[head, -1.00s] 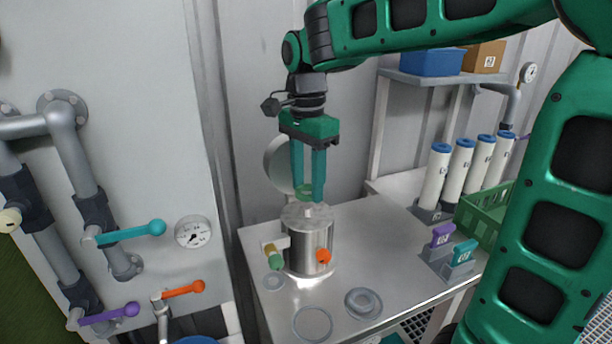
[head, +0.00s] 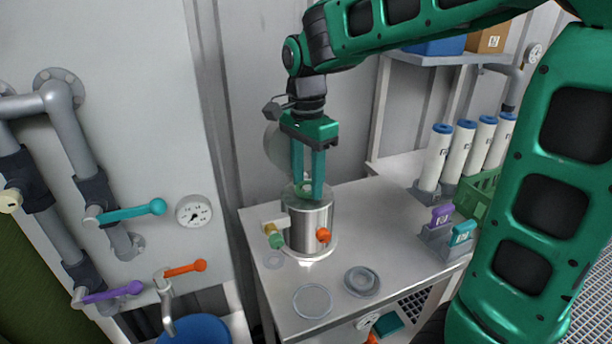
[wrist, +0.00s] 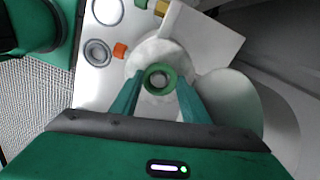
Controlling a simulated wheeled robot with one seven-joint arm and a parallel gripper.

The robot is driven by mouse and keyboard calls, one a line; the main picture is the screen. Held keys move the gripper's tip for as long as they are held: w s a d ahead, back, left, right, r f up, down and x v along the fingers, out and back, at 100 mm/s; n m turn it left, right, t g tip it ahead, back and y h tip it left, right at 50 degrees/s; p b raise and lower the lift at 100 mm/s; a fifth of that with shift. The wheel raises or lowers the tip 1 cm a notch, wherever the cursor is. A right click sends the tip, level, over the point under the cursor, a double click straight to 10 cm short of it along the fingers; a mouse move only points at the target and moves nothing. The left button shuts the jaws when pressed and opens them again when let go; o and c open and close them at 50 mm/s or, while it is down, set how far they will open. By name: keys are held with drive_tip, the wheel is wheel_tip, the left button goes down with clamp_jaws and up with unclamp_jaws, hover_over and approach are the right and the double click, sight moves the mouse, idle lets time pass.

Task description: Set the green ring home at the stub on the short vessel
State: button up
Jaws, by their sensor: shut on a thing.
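A pale round shape shows through the ring's hole. The stub is mostly hidden by the ring and fingers, so I cannot tell whether the ring touches it.
Purple (head: 441,216) and teal (head: 462,233) tagged pieces, a green crate (head: 484,190) and white cylinders (head: 437,158) stand right. Valve handles (head: 130,212) are at left.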

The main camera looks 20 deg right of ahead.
sight(308, 186)
drive_tip(key=shift+f, duration=0.25)
idle(0.7)
drive_tip(key=o, duration=1.1)
drive_tip(key=shift+s, duration=0.1)
drive_tip(key=shift+w+r, duration=0.2)
drive_tip(key=shift+r, duration=0.1)
wheel_tip(308, 186, up, 10)
drive_tip(key=shift+r, duration=0.2)
